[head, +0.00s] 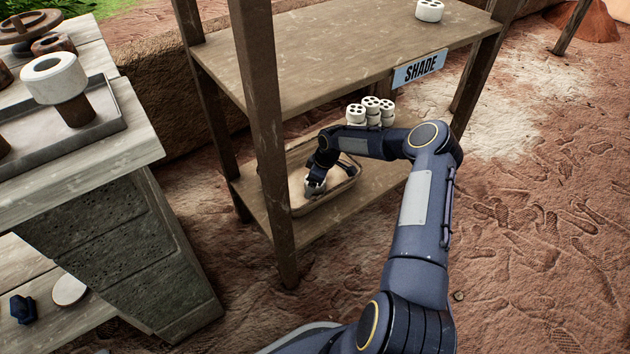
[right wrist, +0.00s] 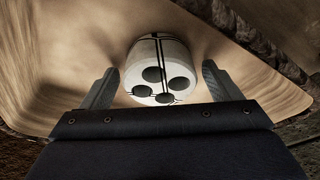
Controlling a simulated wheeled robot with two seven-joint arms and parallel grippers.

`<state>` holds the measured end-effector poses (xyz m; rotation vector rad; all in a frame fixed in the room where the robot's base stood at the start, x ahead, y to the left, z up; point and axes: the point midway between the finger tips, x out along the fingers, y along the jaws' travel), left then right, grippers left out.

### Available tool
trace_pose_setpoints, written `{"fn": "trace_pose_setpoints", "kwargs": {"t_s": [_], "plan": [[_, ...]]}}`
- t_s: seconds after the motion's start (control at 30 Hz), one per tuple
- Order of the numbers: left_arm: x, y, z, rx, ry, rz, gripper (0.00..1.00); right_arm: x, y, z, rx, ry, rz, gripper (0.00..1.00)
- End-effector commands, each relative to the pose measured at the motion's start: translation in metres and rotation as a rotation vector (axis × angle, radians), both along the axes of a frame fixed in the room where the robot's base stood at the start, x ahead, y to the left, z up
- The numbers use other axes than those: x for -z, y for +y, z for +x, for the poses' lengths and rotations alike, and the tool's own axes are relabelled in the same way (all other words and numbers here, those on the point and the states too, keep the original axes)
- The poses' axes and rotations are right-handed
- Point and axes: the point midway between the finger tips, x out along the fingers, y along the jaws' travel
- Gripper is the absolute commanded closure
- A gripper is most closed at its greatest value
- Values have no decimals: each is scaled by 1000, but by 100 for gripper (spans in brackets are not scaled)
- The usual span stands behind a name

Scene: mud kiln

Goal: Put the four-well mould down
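The white four-well mould (right wrist: 160,50) is round and sits between the two fingers of my right gripper (right wrist: 160,85) in the right wrist view, its wells facing the camera. A narrow gap shows on each side of it, so the fingers look open. In the head view my right gripper (head: 315,172) points down into a tan tray (head: 335,197) on the shade rack's lower shelf. A pale bit of the mould (head: 314,187) shows below the fingers, inside the tray outline. Its contact with the tray floor is hidden. My left gripper is out of view.
Several stacked white moulds (head: 371,104) stand behind my forearm. Another mould (head: 429,10) is on the upper shelf (head: 340,45). A rack post (head: 262,130) stands left of the tray. A workbench (head: 80,215) holds a grey tray and a white ring (head: 53,78).

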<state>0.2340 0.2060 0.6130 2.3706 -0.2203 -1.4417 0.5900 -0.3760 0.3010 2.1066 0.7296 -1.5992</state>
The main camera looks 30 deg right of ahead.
Motion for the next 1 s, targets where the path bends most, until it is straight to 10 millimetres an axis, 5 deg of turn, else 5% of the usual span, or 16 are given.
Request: {"fn": "trace_pose_setpoints", "kwargs": {"t_s": [0.27,0.7,1.0], "plan": [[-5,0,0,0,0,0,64,-6,-1,0,0,0,0,16],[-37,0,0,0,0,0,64,-89,-15,-18,1,0,-3,16],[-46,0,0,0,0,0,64,-117,-20,-25,0,1,-1,16]]}}
